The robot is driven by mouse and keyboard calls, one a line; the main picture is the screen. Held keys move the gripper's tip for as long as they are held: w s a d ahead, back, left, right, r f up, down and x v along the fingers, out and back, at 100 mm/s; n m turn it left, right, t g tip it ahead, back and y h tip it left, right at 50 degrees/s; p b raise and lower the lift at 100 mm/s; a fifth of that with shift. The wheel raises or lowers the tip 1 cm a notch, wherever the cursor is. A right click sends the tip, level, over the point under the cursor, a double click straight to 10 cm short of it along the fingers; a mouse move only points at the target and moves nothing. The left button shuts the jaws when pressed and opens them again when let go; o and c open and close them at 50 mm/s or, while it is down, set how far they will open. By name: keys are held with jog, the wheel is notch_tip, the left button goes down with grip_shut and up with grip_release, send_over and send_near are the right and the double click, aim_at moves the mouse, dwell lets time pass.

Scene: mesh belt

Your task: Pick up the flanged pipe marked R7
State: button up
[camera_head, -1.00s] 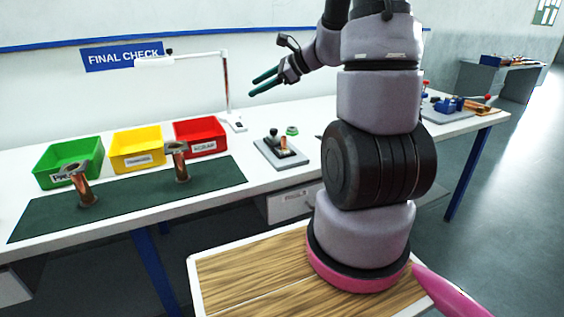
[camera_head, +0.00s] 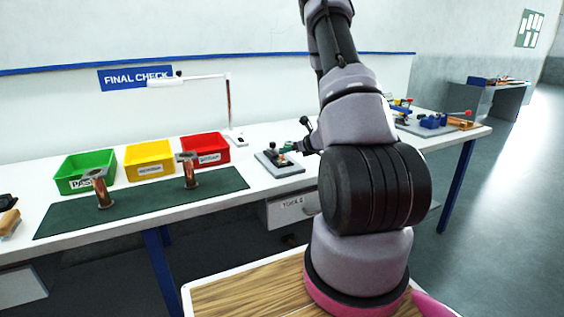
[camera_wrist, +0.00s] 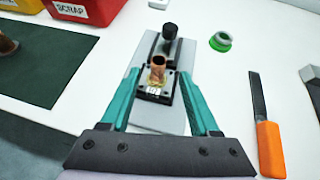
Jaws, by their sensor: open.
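Two copper flanged pipes stand on the green mat in the head view, a left pipe (camera_head: 104,193) and a right pipe (camera_head: 190,174). I cannot read an R7 mark on either. A smaller copper piece (camera_wrist: 158,68) stands upright in a dark block on a grey fixture plate (camera_wrist: 172,118); the block's small label is not clearly legible. My gripper (camera_wrist: 159,78) is open, its teal fingers apart above the fixture, with the copper piece seen between them. In the head view my gripper (camera_head: 289,148) is by the fixture, partly hidden by my arm.
Behind the mat (camera_head: 150,204) stand a green bin (camera_head: 86,183), a yellow bin (camera_head: 150,170) and a red bin (camera_head: 209,159). A lamp (camera_head: 229,105) rises behind. A green ring (camera_wrist: 221,41) and an orange-handled tool (camera_wrist: 270,148) lie right of the fixture.

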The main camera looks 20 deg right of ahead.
aim_at(282, 156)
jog(key=x, duration=0.5)
jog(key=shift+w+a+r, duration=0.1)
jog(key=shift+w+a, duration=0.1)
jog(key=shift+w, duration=0.05)
grip_shut()
jog(key=shift+r, duration=0.1)
dwell(1.1)
